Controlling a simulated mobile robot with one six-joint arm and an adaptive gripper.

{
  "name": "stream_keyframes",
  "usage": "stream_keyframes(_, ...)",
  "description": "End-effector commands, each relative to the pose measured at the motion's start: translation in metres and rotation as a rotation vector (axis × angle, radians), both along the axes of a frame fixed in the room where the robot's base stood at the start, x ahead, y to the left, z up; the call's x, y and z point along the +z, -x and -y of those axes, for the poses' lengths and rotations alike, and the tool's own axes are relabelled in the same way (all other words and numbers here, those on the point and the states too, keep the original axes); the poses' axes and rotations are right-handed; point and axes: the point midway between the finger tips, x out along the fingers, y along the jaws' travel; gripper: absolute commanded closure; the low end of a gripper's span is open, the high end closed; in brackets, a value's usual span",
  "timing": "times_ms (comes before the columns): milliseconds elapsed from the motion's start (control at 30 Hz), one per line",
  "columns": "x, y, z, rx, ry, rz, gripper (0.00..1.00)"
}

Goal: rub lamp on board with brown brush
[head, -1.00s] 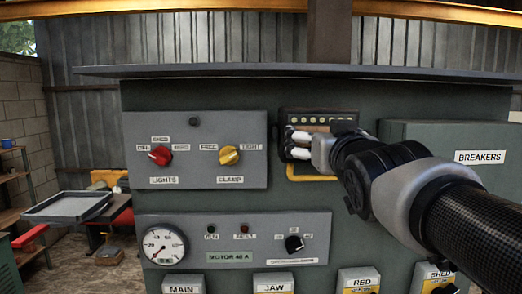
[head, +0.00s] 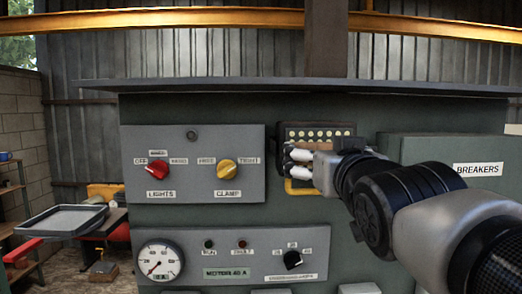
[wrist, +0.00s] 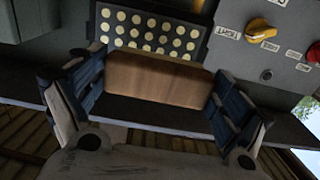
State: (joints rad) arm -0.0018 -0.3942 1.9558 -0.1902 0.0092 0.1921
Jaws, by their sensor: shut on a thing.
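The lamp (head: 319,133) is a dark panel with rows of cream dots and a yellow lower edge, on the green board (head: 400,103). It also shows in the wrist view (wrist: 150,30), just beyond the brush. My gripper (head: 300,163) is in front of the lamp's lower part in the head view. In the wrist view my gripper (wrist: 157,78) is shut on the brown brush (wrist: 160,80), a block held across between the two fingers. The brush covers the lamp's near edge there. I cannot tell if brush and lamp touch. The brush is largely hidden in the head view.
Left of the lamp is a grey panel with a red knob (head: 153,170) and a yellow knob (head: 226,169). Below are a gauge (head: 160,261) and a black knob (head: 292,260). The breakers box (head: 450,150) is close to my arm on the right. A ledge (head: 300,86) juts out above.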

Motion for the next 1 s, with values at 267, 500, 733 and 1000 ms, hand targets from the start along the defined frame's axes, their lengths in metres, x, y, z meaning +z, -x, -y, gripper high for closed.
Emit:
stream_keyframes(267,0.001,0.020,0.000,0.000,0.000,0.002,0.28)
stream_keyframes(500,0.000,0.021,0.000,0.000,0.000,0.001,0.28)
stream_keyframes(733,0.001,0.029,0.000,0.000,0.000,0.001,0.28)
stream_keyframes(1000,0.001,0.050,0.000,0.000,-0.001,0.001,0.28)
